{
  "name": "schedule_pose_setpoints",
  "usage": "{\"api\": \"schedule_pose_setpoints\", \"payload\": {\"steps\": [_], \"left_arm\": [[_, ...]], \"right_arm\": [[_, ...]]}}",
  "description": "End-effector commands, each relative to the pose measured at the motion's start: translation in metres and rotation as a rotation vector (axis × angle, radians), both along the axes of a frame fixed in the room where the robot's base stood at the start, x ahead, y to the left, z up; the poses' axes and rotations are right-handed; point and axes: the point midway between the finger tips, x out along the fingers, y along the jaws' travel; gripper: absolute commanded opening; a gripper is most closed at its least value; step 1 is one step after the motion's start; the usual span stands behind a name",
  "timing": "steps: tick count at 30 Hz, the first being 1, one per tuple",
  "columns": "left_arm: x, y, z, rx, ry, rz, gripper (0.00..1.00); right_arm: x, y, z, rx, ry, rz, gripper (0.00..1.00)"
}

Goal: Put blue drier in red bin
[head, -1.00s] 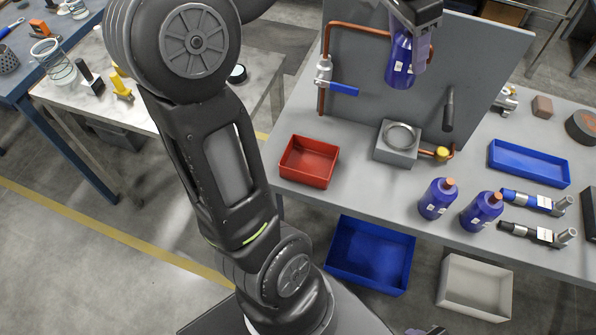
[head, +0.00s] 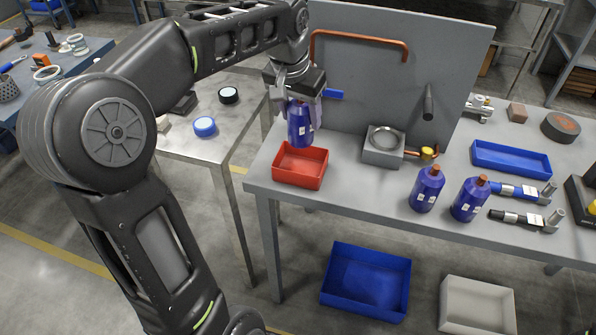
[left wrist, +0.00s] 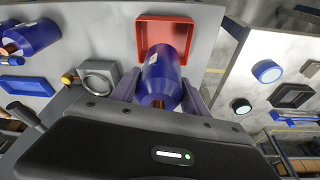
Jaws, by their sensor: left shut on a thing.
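My left gripper (head: 308,98) is shut on a blue drier (head: 299,126), a blue bottle-like cylinder with a white label. In the head view the drier hangs upright just behind and above the red bin (head: 314,180), overlapping its back edge in the picture. The left wrist view also shows the held drier (left wrist: 163,76) between the fingers, with the red bin (left wrist: 146,25) beyond it. Two more blue driers with copper-coloured tops, one (head: 427,188) and another (head: 470,198), stand on the bench. My right gripper is not in view.
A grey block with a round recess (head: 383,152) stands right of the red bin, before a grey upright panel (head: 370,85) with copper pipe. A blue tray (head: 511,158) lies farther right. A blue bin (head: 350,288) and a light grey bin (head: 477,306) are below the bench.

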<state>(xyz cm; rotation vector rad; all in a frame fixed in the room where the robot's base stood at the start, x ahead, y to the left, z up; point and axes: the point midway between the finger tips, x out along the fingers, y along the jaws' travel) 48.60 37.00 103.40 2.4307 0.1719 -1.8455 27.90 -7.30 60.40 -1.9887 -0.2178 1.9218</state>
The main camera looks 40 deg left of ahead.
Motion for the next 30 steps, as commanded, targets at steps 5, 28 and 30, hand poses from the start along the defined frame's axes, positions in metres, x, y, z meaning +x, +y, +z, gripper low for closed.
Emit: {"api": "schedule_pose_setpoints", "payload": {"steps": [5,28,30], "left_arm": [[0.0,0.0,-0.011,0.0,0.0,0.0,0.0],[0.0,0.0,-0.074,-0.001,0.002,-0.001,0.0],[0.0,0.0,-0.084,-0.001,0.002,-0.001,0.0]], "right_arm": [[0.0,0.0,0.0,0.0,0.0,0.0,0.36],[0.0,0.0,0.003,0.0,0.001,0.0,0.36],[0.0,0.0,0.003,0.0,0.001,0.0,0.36]]}}
